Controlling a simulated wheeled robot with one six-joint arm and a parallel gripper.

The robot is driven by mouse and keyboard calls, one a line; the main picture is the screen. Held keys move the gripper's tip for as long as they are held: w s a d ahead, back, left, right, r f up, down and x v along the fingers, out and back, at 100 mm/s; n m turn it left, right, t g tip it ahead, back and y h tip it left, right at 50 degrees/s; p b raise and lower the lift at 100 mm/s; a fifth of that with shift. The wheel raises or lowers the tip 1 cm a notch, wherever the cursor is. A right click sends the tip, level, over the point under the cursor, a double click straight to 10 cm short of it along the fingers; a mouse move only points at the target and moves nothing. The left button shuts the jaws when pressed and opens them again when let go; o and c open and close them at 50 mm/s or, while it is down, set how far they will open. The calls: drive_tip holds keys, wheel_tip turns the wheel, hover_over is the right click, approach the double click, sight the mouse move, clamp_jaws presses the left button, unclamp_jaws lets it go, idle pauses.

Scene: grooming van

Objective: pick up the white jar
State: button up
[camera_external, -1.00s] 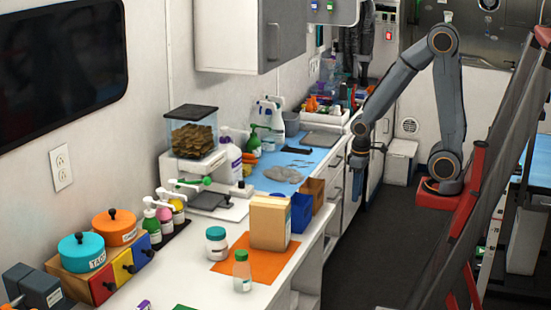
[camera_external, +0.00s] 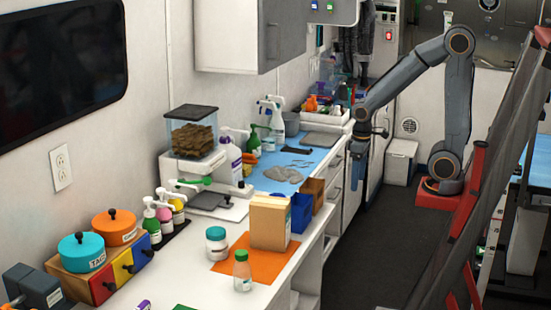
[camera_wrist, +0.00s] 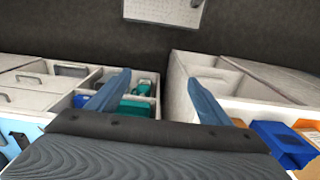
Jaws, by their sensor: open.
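A white jar (camera_external: 217,243) with a teal lid stands upright on the white counter (camera_external: 190,275), at the left edge of an orange mat (camera_external: 258,270). My gripper (camera_external: 357,196) hangs over the aisle, beside the drawer fronts and well to the right of and behind the jar. It is apart from the jar. In the wrist view the two blue fingers of my gripper (camera_wrist: 155,95) are spread wide with nothing between them. The jar cannot be made out in the wrist view.
A tan box (camera_external: 270,222) stands close right of the jar, and a green-capped bottle (camera_external: 242,272) in front. Blue (camera_external: 301,211) and brown (camera_external: 314,193) bins stand at the counter's edge. A red ladder-like frame (camera_external: 478,190) stands right. The aisle floor (camera_external: 375,245) is clear.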

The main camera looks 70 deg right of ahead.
wheel_tip(320, 180, up, 11)
drive_tip(key=w+a+r+n+t, duration=0.1)
drive_tip(key=w+a+r, duration=0.2)
drive_tip(key=w+a, duration=0.6)
drive_tip(key=n+t+y+p, duration=0.2)
drive_tip(key=n+t+p, duration=0.1)
drive_tip(key=n, duration=0.2)
hover_over(219, 230)
drive_tip(key=s, duration=0.2)
wheel_tip(219, 230, down, 3)
drive_tip(key=f, duration=0.2)
drive_tip(key=d+f, duration=0.1)
drive_tip(key=f, duration=0.2)
drive_tip(key=shift+d, duration=0.1)
drive_tip(key=shift+a+p+x, duration=0.15)
drive_tip(key=shift+p+x, duration=0.4)
drive_tip(key=shift+x, duration=1.35)
drive_tip(key=shift+a+p+x, duration=0.15)
drive_tip(key=shift+p+x, duration=0.35)
drive_tip(key=shift+x, duration=1.4)
drive_tip(key=shift+r, duration=0.1)
drive_tip(key=c, duration=1.2)
